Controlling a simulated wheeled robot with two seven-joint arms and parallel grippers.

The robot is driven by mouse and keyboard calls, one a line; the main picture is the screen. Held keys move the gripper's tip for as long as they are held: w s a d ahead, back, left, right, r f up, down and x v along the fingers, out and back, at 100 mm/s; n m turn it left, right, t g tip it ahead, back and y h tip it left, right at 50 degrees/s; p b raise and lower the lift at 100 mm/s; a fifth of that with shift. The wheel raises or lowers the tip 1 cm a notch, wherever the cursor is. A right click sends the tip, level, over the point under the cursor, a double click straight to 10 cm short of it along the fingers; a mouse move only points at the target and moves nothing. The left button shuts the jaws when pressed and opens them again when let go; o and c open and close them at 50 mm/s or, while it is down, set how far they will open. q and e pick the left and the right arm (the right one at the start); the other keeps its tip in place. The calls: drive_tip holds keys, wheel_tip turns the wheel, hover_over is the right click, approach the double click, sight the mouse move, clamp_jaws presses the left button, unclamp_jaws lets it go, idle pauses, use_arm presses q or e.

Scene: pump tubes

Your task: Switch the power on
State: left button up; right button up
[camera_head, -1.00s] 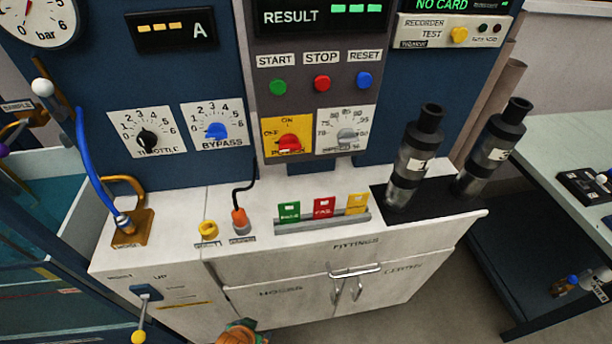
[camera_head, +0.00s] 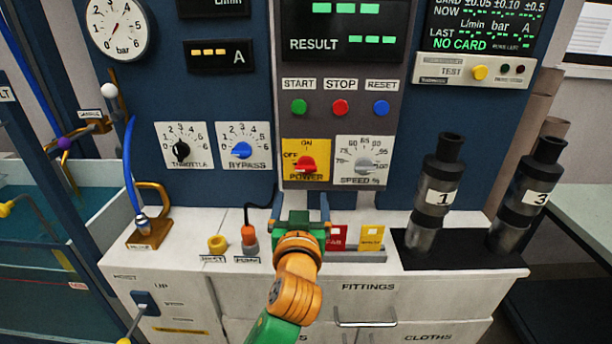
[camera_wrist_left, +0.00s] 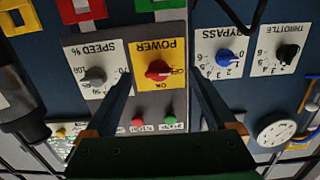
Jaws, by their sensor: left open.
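The red POWER knob (camera_head: 306,165) sits on a yellow plate in the console, with OFF marked at its left and ON above. It also shows in the left wrist view (camera_wrist_left: 158,71), upside down, where it seems to point toward OFF. My left gripper (camera_head: 300,206) is open and empty, in front of the console just below the knob in the head view. In the wrist view its two fingers (camera_wrist_left: 160,78) frame the POWER plate on either side, apart from the knob. My right gripper is not in view.
The grey SPEED knob (camera_head: 366,164) is right of POWER; the blue BYPASS knob (camera_head: 241,150) is left. START, STOP and RESET buttons (camera_head: 340,107) are above. Red and yellow cards (camera_head: 371,238) stand below.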

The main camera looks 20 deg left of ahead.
sight(306, 169)
use_arm(q)
drive_tip(key=shift+t, duration=0.4)
drive_tip(key=w, duration=0.2)
drive_tip(key=w+a+r+p, duration=0.1)
drive_tip(key=w, duration=0.1)
drive_tip(key=w+r, duration=0.1)
drive_tip(key=w, duration=0.2)
drive_tip(key=shift+a+r, duration=0.2)
drive_tip(key=shift+r, duration=0.05)
